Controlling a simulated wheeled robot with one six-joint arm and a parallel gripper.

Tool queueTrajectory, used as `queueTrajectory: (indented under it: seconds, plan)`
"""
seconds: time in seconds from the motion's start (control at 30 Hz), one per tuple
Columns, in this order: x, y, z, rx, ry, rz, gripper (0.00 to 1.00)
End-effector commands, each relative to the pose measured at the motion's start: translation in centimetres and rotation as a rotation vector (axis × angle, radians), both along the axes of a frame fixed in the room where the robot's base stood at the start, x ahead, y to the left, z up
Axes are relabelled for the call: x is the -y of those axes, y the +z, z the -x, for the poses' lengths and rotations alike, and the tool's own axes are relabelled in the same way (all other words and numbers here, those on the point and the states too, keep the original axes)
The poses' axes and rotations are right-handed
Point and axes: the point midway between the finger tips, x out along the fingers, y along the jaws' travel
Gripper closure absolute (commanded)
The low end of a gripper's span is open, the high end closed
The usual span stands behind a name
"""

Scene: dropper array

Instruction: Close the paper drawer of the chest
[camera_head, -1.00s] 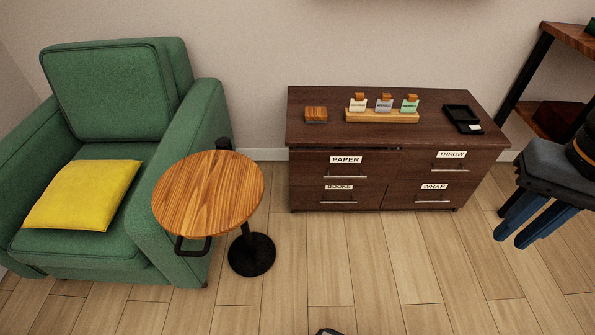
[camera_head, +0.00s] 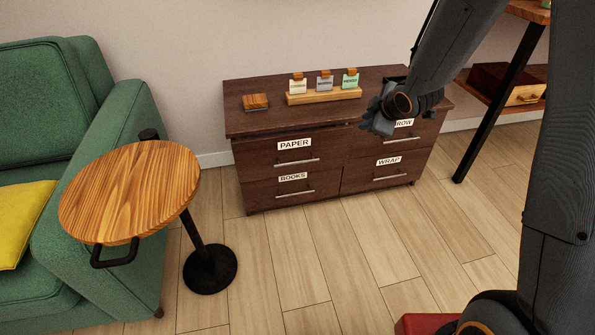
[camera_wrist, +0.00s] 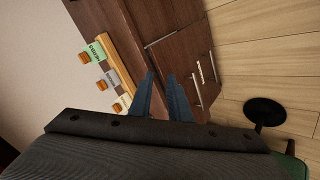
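The dark brown chest (camera_head: 310,208) stands against the wall with labelled drawers. The paper drawer (camera_head: 270,160) is at the upper left of its front, with a bar handle (camera_head: 298,162) under the label; its front seems to stick out slightly. My gripper (camera_head: 376,114) is in front of the chest's upper right, partly covering the throw drawer's label (camera_head: 404,123). In the wrist view my gripper's fingers (camera_wrist: 161,78) are apart with nothing visible between them. They point at the chest, whose front (camera_wrist: 180,55) shows beyond; the paper label cannot be read there.
A wooden rack with three cards (camera_head: 324,94) and a small wooden block (camera_head: 255,101) sit on the chest. A round side table (camera_head: 130,190) and green armchair (camera_head: 105,130) stand left. A shelf (camera_head: 485,95) stands right. The floor before the chest is clear.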

Motion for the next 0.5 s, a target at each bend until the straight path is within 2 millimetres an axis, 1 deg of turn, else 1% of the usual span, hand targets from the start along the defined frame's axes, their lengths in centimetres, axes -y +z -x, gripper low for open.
queueTrajectory:
  seconds: [0.03,0.07,0.1,0.17,0.2,0.27,0.3,0.4,0.5]
  plan:
    - [-1.0,-3.3,-1.7,0.045,0.089,0.009,0.83]
    - [-1.8,-4.5,-2.6,0.081,0.148,0.013,0.83]
    - [-2.8,-6.1,-3.6,0.127,0.225,0.017,0.83]
    - [-4.5,-8.5,-4.7,0.200,0.340,0.019,0.83]
    - [-5.6,-10.1,-5.3,0.251,0.413,0.016,0.83]
    - [-7.2,-12.5,-5.7,0.328,0.519,0.006,0.83]
    - [-8.2,-14.1,-5.8,0.380,0.586,-0.004,0.83]
    - [-10.5,-17.4,-5.2,0.505,0.731,-0.038,0.83]
    - [-12.0,-19.6,-4.2,0.609,0.831,-0.075,0.83]
